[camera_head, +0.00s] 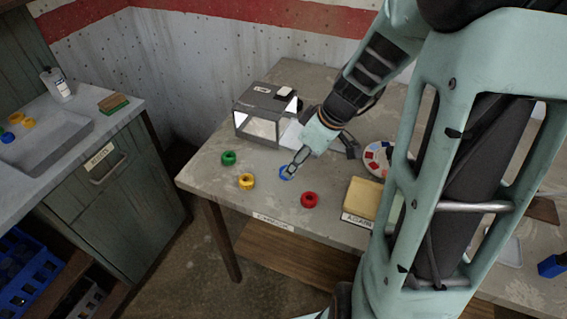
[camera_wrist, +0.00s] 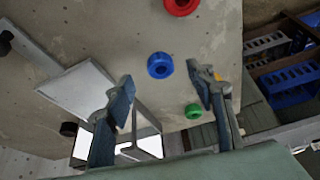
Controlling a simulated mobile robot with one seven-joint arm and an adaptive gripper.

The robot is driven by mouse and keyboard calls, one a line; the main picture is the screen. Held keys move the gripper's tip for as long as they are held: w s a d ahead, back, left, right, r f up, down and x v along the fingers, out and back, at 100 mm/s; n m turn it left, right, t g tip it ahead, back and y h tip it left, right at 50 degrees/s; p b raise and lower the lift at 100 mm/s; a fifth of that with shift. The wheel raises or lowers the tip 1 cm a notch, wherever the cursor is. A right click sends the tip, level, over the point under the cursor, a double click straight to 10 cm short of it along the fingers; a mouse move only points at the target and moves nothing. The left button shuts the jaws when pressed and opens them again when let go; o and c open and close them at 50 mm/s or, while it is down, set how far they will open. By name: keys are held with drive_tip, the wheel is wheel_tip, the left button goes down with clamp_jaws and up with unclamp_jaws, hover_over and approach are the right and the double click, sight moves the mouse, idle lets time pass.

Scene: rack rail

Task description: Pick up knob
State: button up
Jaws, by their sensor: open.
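Several round, ring-like knobs sit on the table. The blue knob (camera_head: 285,173) is at my gripper's tip in the head view, partly covered by the fingers. In the wrist view the blue knob (camera_wrist: 160,65) shows whole, between and just beyond the fingertips. My gripper (camera_head: 293,168) is open and empty above it; both fingers show apart in the wrist view (camera_wrist: 161,76). The green knob (camera_head: 228,158) and yellow knob (camera_head: 246,181) lie to the left, and the red knob (camera_head: 309,200) to the front right. A finger hides most of the yellow knob in the wrist view.
A grey box-like device (camera_head: 265,112) with a bright window stands behind the knobs. A yellow block (camera_head: 362,197) and a round palette (camera_head: 376,158) are to the right. A sink counter (camera_head: 85,115) stands apart at left. The table's left corner is clear.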

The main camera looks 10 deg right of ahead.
drive_tip(key=shift+w+x, duration=0.2)
drive_tip(key=shift+x, duration=2.45)
drive_tip(key=shift+a+r, duration=0.1)
drive_tip(key=shift+a, duration=0.1)
drive_tip(key=c, duration=1.2)
drive_tip(key=shift+w+r+p, duration=0.1)
drive_tip(key=shift+r+p, duration=0.05)
drive_tip(key=shift+p, duration=0.15)
drive_tip(key=shift+c, duration=0.2)
